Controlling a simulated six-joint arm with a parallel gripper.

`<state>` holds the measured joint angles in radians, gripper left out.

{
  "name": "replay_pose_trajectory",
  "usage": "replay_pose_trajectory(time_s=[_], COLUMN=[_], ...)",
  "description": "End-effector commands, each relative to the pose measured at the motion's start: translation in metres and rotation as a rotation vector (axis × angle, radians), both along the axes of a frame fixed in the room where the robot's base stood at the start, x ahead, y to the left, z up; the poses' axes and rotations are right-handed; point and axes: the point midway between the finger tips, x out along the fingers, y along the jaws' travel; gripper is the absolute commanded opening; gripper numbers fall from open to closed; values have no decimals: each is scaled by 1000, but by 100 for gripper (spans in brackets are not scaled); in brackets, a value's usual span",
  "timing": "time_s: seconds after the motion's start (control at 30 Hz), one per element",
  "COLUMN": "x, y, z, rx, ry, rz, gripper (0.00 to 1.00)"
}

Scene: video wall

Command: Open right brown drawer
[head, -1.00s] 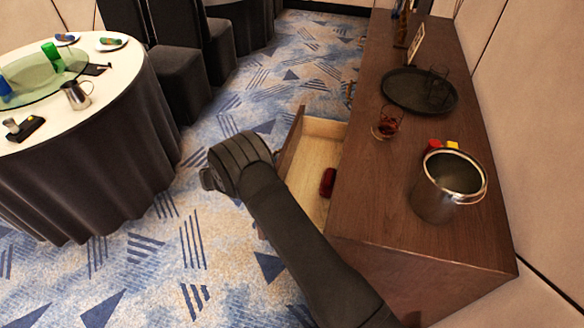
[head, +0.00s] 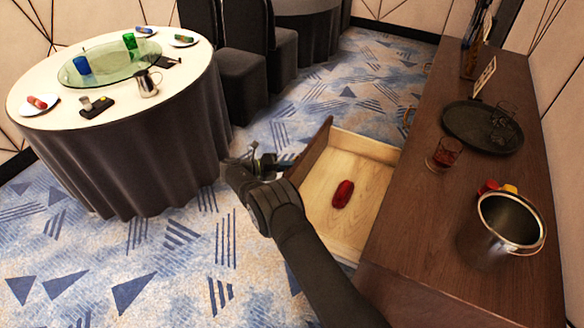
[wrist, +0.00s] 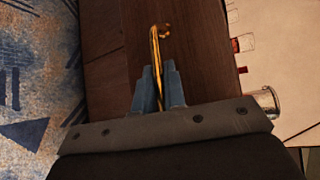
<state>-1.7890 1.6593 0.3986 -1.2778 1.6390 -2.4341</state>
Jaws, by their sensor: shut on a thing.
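The brown drawer (head: 350,140) stands pulled out from the side of the brown cabinet (head: 400,215) in the head view. A dark red object (head: 342,194) lies on its pale floor. In the wrist view a brass handle (wrist: 155,50) runs up the brown drawer front, its lower part between my fingers. My gripper (wrist: 159,85) is shut on this handle. In the head view my arm reaches in from the bottom, and my gripper (head: 262,160) is at the outer face of the drawer front; the handle is hard to make out there.
A metal bucket (head: 490,235), a glass of reddish drink (head: 445,155) and a dark round tray (head: 460,125) stand on the cabinet top. A round table (head: 40,105) with a dark cloth is at left. Patterned carpet lies free between.

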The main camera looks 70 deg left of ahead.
Motion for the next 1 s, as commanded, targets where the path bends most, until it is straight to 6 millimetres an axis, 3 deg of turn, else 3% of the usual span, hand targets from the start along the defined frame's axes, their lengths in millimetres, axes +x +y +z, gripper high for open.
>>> replay_pose_trajectory(time_s=[0.3,0.33,0.4,0.43,0.77,1.0], x=[0,0,0,0,-4,-42], y=[0,0,0,0,0,0], z=[-1,-1,0,0,1,9], rx=[-1,-1,-1,-1,0,2], ry=[1,1,1,1,0,0], rz=[0,0,0,0,1,5], gripper=[0,16,30,32,32,32])
